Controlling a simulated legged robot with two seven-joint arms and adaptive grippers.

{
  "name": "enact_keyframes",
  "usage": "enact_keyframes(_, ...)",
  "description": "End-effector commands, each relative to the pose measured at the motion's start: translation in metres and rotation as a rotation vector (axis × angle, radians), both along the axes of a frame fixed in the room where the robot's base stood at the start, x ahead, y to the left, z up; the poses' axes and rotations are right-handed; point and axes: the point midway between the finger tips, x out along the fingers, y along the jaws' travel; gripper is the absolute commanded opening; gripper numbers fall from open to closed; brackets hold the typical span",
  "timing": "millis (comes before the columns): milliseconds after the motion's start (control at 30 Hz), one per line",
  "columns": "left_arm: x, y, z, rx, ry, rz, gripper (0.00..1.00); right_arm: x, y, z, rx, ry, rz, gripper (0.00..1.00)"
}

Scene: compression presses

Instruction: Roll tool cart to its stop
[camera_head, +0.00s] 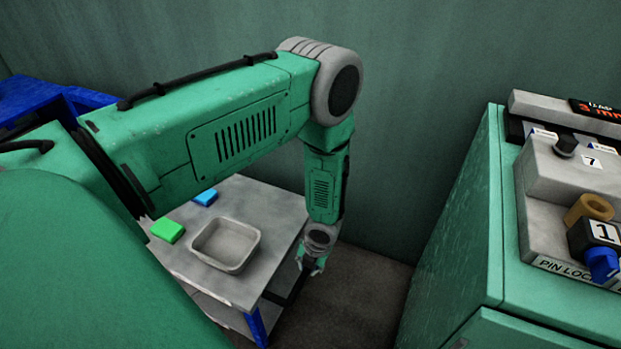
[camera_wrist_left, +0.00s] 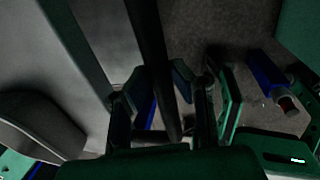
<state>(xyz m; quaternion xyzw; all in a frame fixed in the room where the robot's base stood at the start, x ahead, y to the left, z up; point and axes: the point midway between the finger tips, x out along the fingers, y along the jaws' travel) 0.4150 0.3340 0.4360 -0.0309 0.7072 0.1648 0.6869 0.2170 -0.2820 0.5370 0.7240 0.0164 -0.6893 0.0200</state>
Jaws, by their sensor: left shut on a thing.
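The tool cart (camera_head: 279,205) is a grey-topped table with blue legs, standing low in the middle of the head view. A grey tray (camera_head: 228,245), a green block (camera_head: 166,231) and a blue block (camera_head: 205,197) are on its top. My left gripper (camera_head: 312,266) points down at the cart's right edge. In the left wrist view its fingers are shut on a dark bar, the cart handle (camera_wrist_left: 149,45), which runs between them. My arm hides part of the cart's left side. My right gripper is not in view.
A green press cabinet (camera_head: 462,225) stands at the right, with a grey control box (camera_head: 541,180) labelled "PIN LOCK". Dark floor (camera_head: 365,285) is open between cart and cabinet. A green wall (camera_head: 430,90) is behind. A blue frame (camera_head: 50,97) is at the far left.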

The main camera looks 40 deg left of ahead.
Motion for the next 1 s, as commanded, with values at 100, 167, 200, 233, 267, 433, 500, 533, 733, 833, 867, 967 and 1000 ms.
enact_keyframes(100,0.001,0.007,0.001,0.014,-0.001,0.001,0.39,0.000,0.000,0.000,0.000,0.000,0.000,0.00)
enact_keyframes(167,0.001,0.006,0.001,0.012,0.000,0.001,0.39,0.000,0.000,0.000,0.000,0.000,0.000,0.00)
enact_keyframes(200,0.001,0.005,0.001,0.011,0.000,0.001,0.39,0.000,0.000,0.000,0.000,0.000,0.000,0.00)
enact_keyframes(233,0.001,0.005,0.001,0.010,0.001,0.002,0.39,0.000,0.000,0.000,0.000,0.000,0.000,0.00)
enact_keyframes(267,0.001,0.005,0.001,0.010,0.001,0.001,0.39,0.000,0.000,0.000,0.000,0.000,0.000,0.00)
enact_keyframes(433,0.001,0.003,0.003,0.008,0.000,0.001,0.39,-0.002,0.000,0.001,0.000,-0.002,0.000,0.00)
enact_keyframes(500,0.001,0.002,0.009,0.007,0.000,0.002,0.39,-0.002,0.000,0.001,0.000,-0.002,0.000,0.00)
enact_keyframes(533,0.002,0.001,0.012,0.008,-0.001,0.001,0.39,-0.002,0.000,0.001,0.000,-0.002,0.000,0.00)
enact_keyframes(733,0.005,-0.005,0.052,0.008,-0.002,0.002,0.39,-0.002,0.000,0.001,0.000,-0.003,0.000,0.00)
enact_keyframes(833,0.006,-0.009,0.073,0.007,-0.002,0.003,0.39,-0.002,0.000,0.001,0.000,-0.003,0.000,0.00)
enact_keyframes(867,0.007,-0.010,0.079,0.008,-0.002,0.003,0.39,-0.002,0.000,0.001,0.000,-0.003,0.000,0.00)
enact_keyframes(967,0.007,-0.013,0.096,0.007,-0.001,0.003,0.39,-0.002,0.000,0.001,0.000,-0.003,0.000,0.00)
enact_keyframes(1000,0.008,-0.014,0.101,0.008,-0.001,0.002,0.39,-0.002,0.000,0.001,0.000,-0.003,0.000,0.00)
